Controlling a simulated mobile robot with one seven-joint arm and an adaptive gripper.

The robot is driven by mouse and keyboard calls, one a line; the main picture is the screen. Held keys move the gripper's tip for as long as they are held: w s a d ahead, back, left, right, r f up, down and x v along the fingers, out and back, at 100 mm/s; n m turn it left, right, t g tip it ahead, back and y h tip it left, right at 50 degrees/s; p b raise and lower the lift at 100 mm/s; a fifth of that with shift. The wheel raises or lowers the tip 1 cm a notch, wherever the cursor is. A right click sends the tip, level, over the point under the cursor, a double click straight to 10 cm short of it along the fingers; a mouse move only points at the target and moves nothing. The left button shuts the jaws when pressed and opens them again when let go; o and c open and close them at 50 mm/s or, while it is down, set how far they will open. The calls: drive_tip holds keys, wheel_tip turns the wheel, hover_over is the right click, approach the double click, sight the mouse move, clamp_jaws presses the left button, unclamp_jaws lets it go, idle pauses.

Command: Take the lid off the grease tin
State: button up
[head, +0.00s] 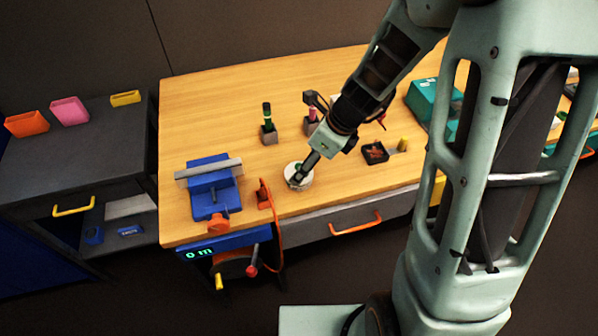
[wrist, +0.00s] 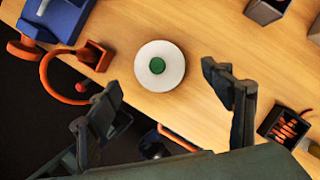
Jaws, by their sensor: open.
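The grease tin (head: 299,182) is a small round pale tin on the wooden bench, near its front edge. From above in the wrist view, its lid (wrist: 147,73) is a white disc with a green knob (wrist: 157,65) at the centre. The lid hides the tin's body in that view. My gripper (head: 301,176) is over the tin in the head view and covers part of it. In the wrist view my gripper (wrist: 160,80) is open, with one finger to the lower left of the lid and the other to its right. Neither finger visibly holds the lid.
A dark tray (head: 375,153) lies to the right. Bare bench (head: 240,95) spreads at the back left.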

drive_tip(key=x, duration=0.3)
drive_tip(key=shift+a+b, duration=0.25)
drive_tip(key=shift+b, duration=0.05)
drive_tip(key=shift+c, duration=0.4)
drive_tip(key=c, duration=0.9)
